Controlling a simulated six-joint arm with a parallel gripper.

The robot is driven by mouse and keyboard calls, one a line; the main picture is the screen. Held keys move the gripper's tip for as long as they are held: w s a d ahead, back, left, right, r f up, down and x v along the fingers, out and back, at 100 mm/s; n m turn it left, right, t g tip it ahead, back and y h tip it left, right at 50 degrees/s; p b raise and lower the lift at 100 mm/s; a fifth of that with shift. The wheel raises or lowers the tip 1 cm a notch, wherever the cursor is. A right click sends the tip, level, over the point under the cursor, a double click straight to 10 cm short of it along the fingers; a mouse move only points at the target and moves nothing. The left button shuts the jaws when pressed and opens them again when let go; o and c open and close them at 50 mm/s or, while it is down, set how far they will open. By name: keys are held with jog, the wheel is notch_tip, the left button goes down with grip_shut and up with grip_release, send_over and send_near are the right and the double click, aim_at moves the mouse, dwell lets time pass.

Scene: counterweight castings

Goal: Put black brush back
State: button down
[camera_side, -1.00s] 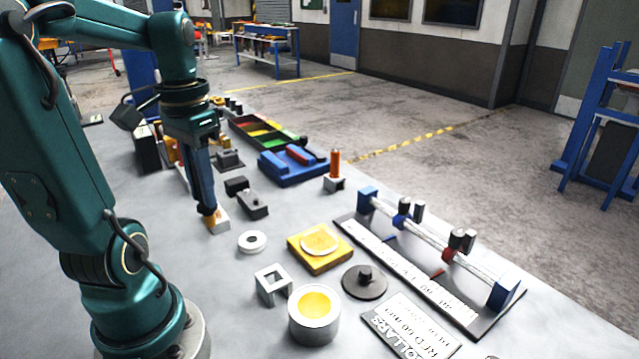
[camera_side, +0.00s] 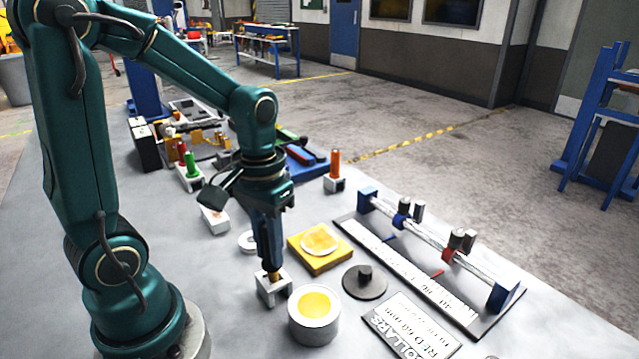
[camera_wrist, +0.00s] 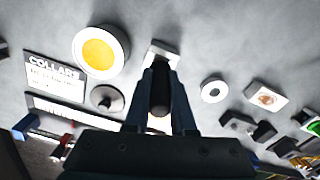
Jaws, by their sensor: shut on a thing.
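My gripper (camera_side: 271,268) is shut on the black brush, whose dark handle (camera_wrist: 160,88) shows between the fingers in the wrist view. A tan end (camera_side: 273,277) shows below the fingertips in the side view. It is right at the top of a small square metal holder (camera_side: 264,291); I cannot tell whether it is inside the opening or just above it. The holder also shows beyond the fingers in the wrist view (camera_wrist: 161,50). The fingers hide most of the brush in the side view.
A round pot with yellow inside (camera_side: 314,325) stands close to the holder. A yellow block (camera_side: 335,258), a white ring (camera_side: 246,242), a dark knobbed disc (camera_side: 352,285) and a white block with an orange spot (camera_side: 214,221) are nearby. A rail with collars (camera_side: 428,238) lies right.

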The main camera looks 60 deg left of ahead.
aim_at(269, 269)
jog(key=shift+f, duration=1.1)
jog(key=shift+f, duration=0.3)
jog(key=c, duration=0.8)
grip_release()
jog(key=shift+o, duration=0.2)
jog(key=shift+r, duration=0.1)
notch_tip(269, 269, up, 12)
jog(key=shift+r, duration=0.1)
jog(key=s+d+f+m+t, duration=0.1)
jog(key=s+d+m+t, duration=0.2)
jog(key=d+t, duration=0.2)
jog(key=shift+s+f+m+t, duration=0.3)
jog(key=shift+f, duration=0.05)
